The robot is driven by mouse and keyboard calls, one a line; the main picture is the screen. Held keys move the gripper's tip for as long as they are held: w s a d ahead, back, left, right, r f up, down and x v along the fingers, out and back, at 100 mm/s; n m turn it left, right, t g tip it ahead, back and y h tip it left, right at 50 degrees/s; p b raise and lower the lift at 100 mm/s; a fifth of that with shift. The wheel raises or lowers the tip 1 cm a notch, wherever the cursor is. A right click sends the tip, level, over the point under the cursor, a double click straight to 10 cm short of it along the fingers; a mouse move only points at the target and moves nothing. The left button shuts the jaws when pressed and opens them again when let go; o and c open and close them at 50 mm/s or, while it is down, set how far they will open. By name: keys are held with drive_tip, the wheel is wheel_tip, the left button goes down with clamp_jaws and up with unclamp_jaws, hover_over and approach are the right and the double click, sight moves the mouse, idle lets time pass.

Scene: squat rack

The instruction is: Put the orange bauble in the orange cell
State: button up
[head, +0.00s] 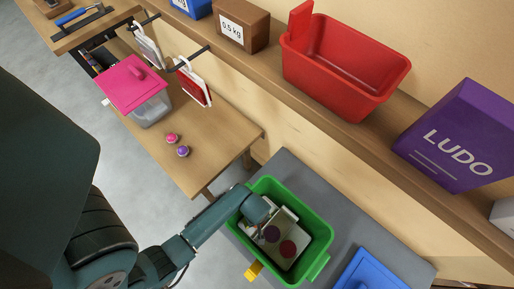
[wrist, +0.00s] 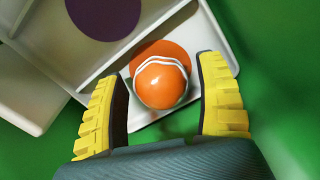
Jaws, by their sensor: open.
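The orange bauble (wrist: 162,84) has white bands and shows in the wrist view over the orange disc (wrist: 163,49) of a cell in the white tray (wrist: 225,48). It overlaps the disc's lower part; whether it touches the cell floor I cannot tell. My gripper (wrist: 162,76) is open, with one yellow finger on each side of the bauble and visible gaps between. In the head view the tray (head: 289,214) lies in the green bin (head: 318,237); my wrist hides part of it, and the bauble and orange cell are not visible there.
Neighbouring cells show a purple disc (wrist: 103,14) and a dark red disc (head: 288,249). The bin walls surround my gripper closely. A pink ball (head: 172,138) and a purple ball (head: 183,151) sit on the wooden table (head: 215,135). A blue lid (head: 370,272) lies right of the bin.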

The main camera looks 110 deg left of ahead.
wheel_tip(320, 180, up, 12)
drive_tip(key=p, duration=0.5)
